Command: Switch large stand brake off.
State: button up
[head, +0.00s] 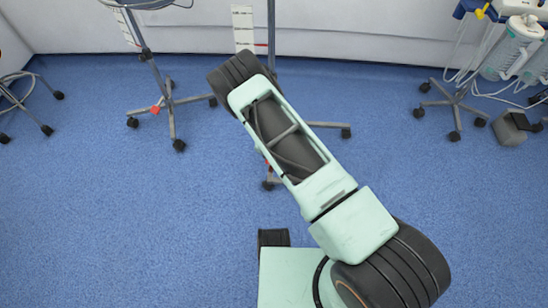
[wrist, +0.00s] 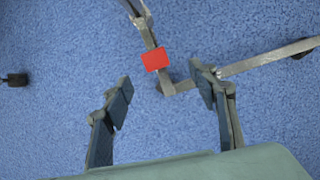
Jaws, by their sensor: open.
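In the wrist view a red brake pedal (wrist: 155,60) sits on a grey leg of a wheeled stand (wrist: 270,57), near where the legs meet. My gripper (wrist: 162,81) is open and empty, its two fingers apart on either side below the pedal in the picture. No contact with the pedal shows. In the head view my arm hides the gripper and most of the base of the middle stand (head: 330,125). A second stand (head: 171,105) to its left has its own red pedal (head: 155,109) in plain view.
Blue floor (head: 80,220) is open at the left and front. A white wall (head: 350,30) runs along the back. A wheeled stand with canisters (head: 457,103) is at the right, and another wheeled base (head: 25,100) is at the far left.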

jog(key=shift+n, duration=0.5)
jog(key=b+x, duration=0.1)
jog(key=x, duration=0.3)
jog(key=a+b+x, duration=0.1)
jog(key=b+x, duration=0.1)
jog(key=x, duration=0.2)
jog(key=b+x, duration=0.2)
jog(key=x, duration=0.2)
jog(key=shift+s+a+f, duration=0.15)
jog(key=shift+f, duration=0.2)
grip_shut()
